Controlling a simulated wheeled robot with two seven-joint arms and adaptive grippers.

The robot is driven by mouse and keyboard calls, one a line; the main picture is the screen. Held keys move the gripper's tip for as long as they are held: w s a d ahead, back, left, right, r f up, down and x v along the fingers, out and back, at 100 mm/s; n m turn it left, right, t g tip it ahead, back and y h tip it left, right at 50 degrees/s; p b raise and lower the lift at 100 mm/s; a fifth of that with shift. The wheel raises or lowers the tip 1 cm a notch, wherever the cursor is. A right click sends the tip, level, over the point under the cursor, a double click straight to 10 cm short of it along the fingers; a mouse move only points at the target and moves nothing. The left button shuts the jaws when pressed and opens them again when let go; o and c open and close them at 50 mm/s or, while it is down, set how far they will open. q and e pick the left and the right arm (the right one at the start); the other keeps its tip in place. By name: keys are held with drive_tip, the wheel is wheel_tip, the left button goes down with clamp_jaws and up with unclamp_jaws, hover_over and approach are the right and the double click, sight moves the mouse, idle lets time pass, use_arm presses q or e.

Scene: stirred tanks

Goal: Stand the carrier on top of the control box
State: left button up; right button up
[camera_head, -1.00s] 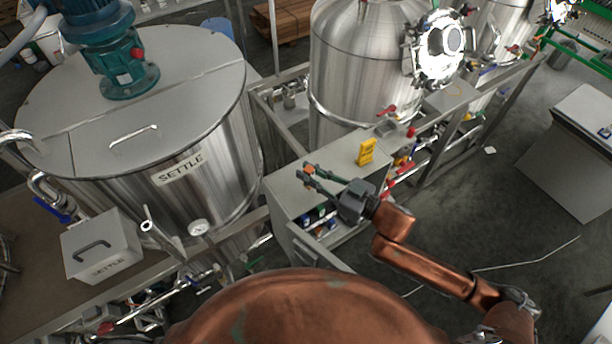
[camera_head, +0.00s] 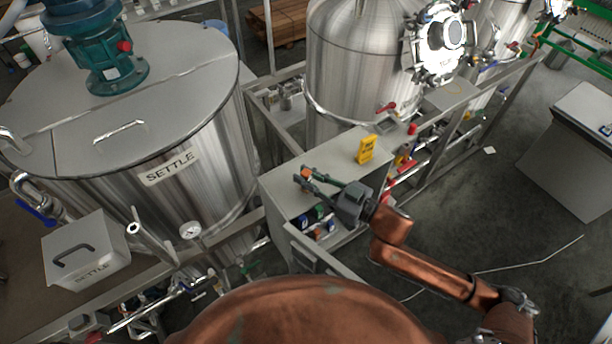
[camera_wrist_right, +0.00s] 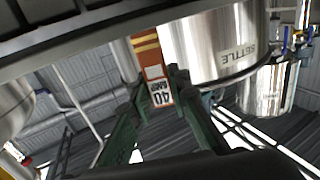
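The carrier looks like a small orange block (camera_head: 307,173) at the fingertips of my right gripper (camera_head: 308,179). In the right wrist view the carrier (camera_wrist_right: 150,58) is orange-brown with a white label reading 40, between the two dark green fingers (camera_wrist_right: 163,90). The fingers appear closed on its sides. The control box (camera_head: 325,160) is a grey cabinet with a flat top and an open front. The carrier shows over the left part of that top; I cannot tell whether it touches. My left gripper is out of view.
A yellow device (camera_head: 366,149) stands on the control box's top, towards the right. The box's door (camera_head: 312,252) hangs open, with small coloured parts inside. A large SETTLE tank (camera_head: 150,120) stands left and a second steel tank (camera_head: 350,60) behind. The top between is clear.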

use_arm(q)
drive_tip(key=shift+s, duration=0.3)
use_arm(e)
drive_tip(key=o, duration=0.4)
drive_tip(key=shift+r, duration=0.2)
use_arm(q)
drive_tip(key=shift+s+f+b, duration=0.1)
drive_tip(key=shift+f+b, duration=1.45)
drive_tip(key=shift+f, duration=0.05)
use_arm(e)
drive_tip(key=shift+v, duration=6)
